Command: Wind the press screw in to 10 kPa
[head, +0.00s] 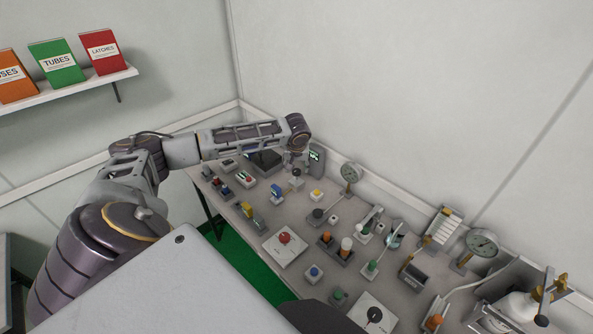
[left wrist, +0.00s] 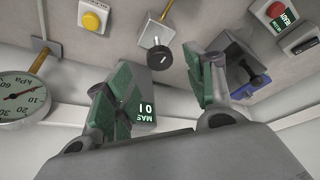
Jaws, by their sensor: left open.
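A round white kPa gauge (head: 351,173) stands on a stem at the back of the bench. In the left wrist view its dial (left wrist: 20,95) is cut by the left edge; its red needle points right, close to the 10, exact reading unclear. A black knob (left wrist: 158,55) on a grey block is ahead of my left gripper (left wrist: 155,95); in the head view this knob (head: 297,171) is just below the gripper. The gripper is open, with green-padded fingers apart and nothing held. I cannot tell which part is the press screw. My right gripper is not in view.
A display box (left wrist: 145,105) marked MAS and 10 shows between the fingers. A yellow button (head: 317,194) and a red button (head: 285,238) stand nearby. Several testers crowd the bench. A larger gauge (head: 482,243) stands at the right. A wall (head: 420,80) rises behind.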

